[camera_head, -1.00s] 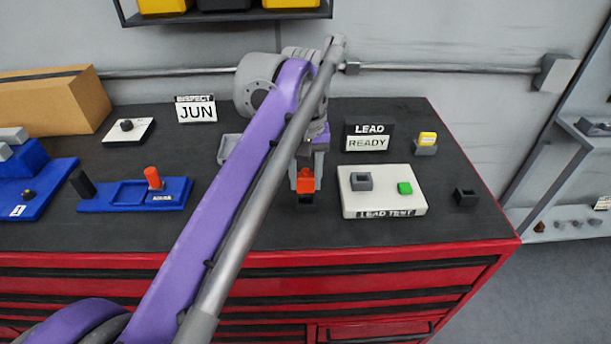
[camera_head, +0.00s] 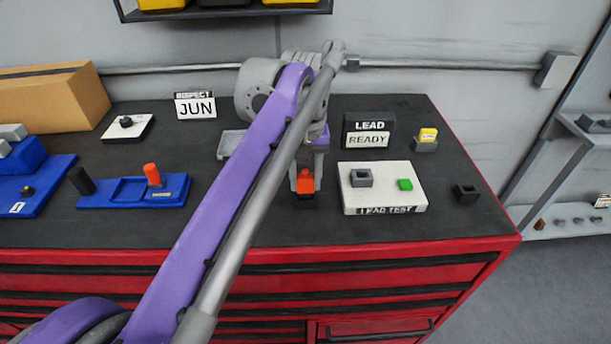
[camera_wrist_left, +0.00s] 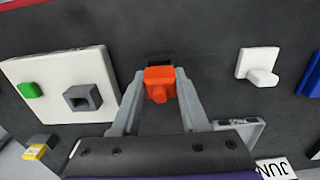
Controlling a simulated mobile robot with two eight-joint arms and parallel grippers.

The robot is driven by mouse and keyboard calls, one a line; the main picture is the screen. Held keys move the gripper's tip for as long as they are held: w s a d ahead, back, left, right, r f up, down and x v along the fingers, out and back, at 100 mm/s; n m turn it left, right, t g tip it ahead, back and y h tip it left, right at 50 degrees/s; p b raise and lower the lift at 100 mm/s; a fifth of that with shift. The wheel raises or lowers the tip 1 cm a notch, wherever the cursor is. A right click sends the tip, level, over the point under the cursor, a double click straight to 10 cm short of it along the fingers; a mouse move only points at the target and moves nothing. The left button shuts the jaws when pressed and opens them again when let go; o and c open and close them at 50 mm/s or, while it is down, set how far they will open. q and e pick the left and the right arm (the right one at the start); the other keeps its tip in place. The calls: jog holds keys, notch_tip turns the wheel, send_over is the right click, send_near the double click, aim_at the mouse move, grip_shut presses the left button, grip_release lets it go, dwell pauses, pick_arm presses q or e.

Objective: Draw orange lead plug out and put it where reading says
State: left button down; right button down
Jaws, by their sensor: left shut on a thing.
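The orange lead plug (camera_head: 305,181) is between the fingers of my left gripper (camera_head: 306,178), which is shut on it. The plug is at a small black socket (camera_head: 306,202) on the bench; I cannot tell whether it is fully seated. In the left wrist view the orange plug (camera_wrist_left: 160,82) sits between both fingertips, with the black socket (camera_wrist_left: 160,58) just beyond it. The LEAD display (camera_head: 368,135) reads READY. The white LEAD TEST block (camera_head: 384,197) has a grey square socket (camera_head: 361,178) and a green button (camera_head: 405,184). My right gripper is not in view.
A black empty-looking socket (camera_head: 466,193) stands right of the test block. A yellow plug (camera_head: 428,135) sits in a grey holder behind. A grey tray (camera_head: 230,143) is partly hidden by my arm. A blue tray (camera_head: 130,192) with black and orange pegs lies left; the INSPECT JUN sign (camera_head: 196,106) stands behind.

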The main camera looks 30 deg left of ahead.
aim_at(306, 172)
pick_arm(q)
jog(key=shift+f+b, duration=0.3)
jog(key=shift+f, duration=0.45)
jog(key=shift+c, duration=1.7)
grip_release()
notch_tip(306, 172, up, 11)
jog(key=shift+f+p, duration=0.1)
jog(key=shift+p, duration=0.85)
